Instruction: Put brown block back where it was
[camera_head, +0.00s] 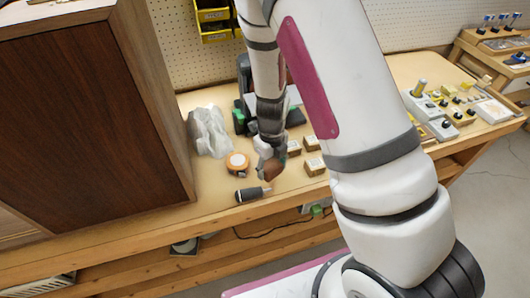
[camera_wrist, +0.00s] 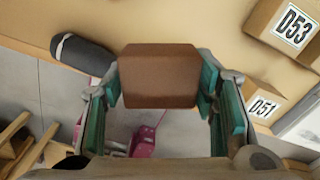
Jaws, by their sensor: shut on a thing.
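A brown block (camera_wrist: 160,77) sits between the green-lined fingers of my gripper (camera_wrist: 158,95) in the wrist view, near their tips. In the head view my gripper (camera_head: 270,166) points down over the bench with the brown block (camera_head: 273,171) at its end. The gripper is shut on the block. The head view does not clearly show whether the block touches the bench top or is above it. Parts of the block are hidden by the fingers.
A dark cylindrical tool (camera_head: 252,193) lies near the bench's front edge. Small cardboard boxes (camera_head: 314,166) stand to the right. A dark wooden cabinet (camera_head: 90,120) fills the left.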

